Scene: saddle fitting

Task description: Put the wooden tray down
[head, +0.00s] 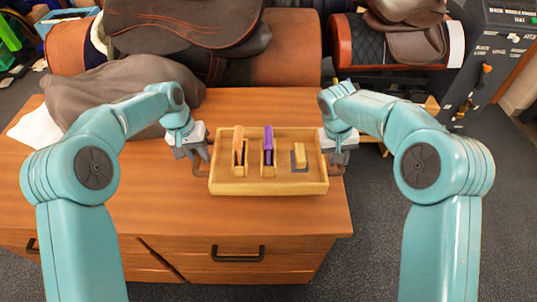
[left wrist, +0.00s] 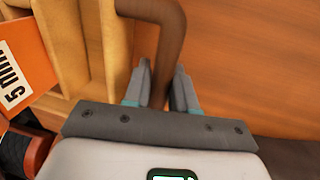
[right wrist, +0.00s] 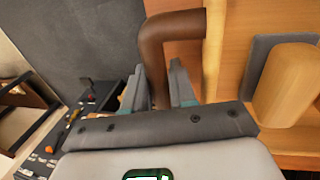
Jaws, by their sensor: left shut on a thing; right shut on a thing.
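The wooden tray (head: 268,188) is level over the wooden cabinet top, near its right edge in the head view. I cannot tell whether its underside touches the top. It carries an orange piece (head: 238,140), a purple piece (head: 268,140) and a pale wooden block with a grey plate (head: 299,157), each in its own place. My left gripper (head: 203,157) is shut on the tray's left brown handle (left wrist: 165,40). My right gripper (head: 337,158) is shut on the right brown handle (right wrist: 160,40). The orange piece, marked "5 mm", also shows in the left wrist view (left wrist: 20,62).
The cabinet top (head: 150,195) is bare in front of and left of the tray. A grey-brown cloth (head: 110,95) and saddles (head: 185,30) lie behind. A black machine (head: 490,60) stands at the right beyond a grey floor (head: 490,180).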

